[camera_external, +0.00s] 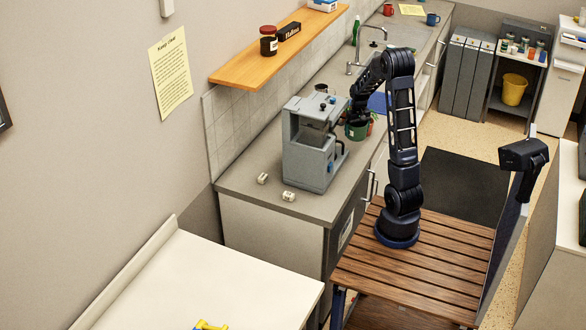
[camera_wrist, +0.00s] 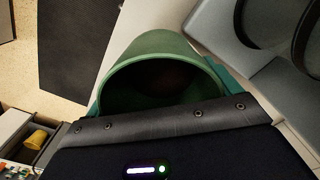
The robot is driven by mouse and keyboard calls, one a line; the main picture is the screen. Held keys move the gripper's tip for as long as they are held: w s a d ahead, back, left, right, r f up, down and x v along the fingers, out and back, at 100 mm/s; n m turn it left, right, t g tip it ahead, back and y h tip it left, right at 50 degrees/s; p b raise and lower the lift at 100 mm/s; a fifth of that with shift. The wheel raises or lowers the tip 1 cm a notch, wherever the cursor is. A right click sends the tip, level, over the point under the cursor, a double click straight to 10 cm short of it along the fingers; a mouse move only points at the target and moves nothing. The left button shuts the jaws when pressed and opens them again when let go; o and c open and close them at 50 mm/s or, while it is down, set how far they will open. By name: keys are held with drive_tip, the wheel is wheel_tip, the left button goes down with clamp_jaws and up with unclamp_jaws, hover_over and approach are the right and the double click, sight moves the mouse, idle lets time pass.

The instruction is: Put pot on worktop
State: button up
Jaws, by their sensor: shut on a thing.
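The green pot (camera_external: 355,132) is in my gripper (camera_external: 358,114), beside the grey machine and over the grey worktop (camera_external: 322,207). I cannot tell whether its base touches the worktop. In the wrist view the pot (camera_wrist: 160,52) fills the upper middle, its round opening towards the camera and its inside dark. My gripper is shut on it; the fingertips are mostly hidden by the pot and the dark wrist cover.
A grey machine (camera_external: 312,150) stands close left of the pot. Two small white items (camera_external: 288,196) lie near the worktop's front end. A reddish thing (camera_external: 370,126) is just beside the pot. A sink tap (camera_external: 358,58) stands farther back. A wooden shelf (camera_external: 250,65) hangs on the wall.

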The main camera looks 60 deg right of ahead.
wheel_tip(320, 180, down, 4)
drive_tip(key=shift+r, duration=0.2)
drive_tip(key=shift+w+a+f, duration=0.1)
drive_tip(key=shift+w+f, duration=0.05)
drive_tip(key=shift+f, duration=0.1)
drive_tip(key=shift+f, duration=0.55)
drive_tip(key=o, duration=0.8)
wheel_tip(320, 180, up, 9)
drive_tip(key=shift+f, duration=0.15)
